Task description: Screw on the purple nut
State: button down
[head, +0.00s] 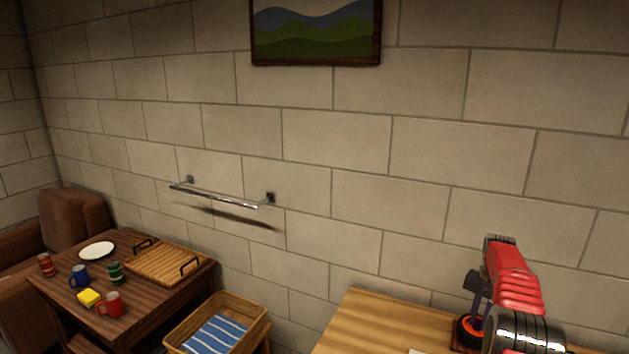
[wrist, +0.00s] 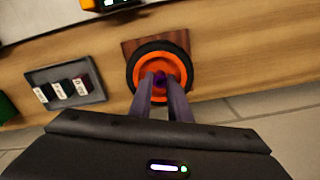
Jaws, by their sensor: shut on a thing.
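The purple nut (wrist: 161,84) is at the centre of the orange wheel in the wrist view, between the tips of my gripper (wrist: 160,80). My gripper is shut on it, with the fingertips at the wheel's hub. The orange wheel with a black tyre (wrist: 135,73) lies against a brown wooden block (wrist: 128,46). The wheel also shows in the head view (head: 463,331), low and partly behind my arm, with my gripper above it. How far the nut is threaded on is hidden by the fingers.
A grey tray (wrist: 95,97) with small dark and white blocks sits left of the wheel on the wooden table (head: 372,322). The table edge runs close by the wheel. A basket (head: 250,320) stands left of the table.

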jog(key=shift+m, duration=1.7)
jog(key=c, duration=1.6)
grip_release()
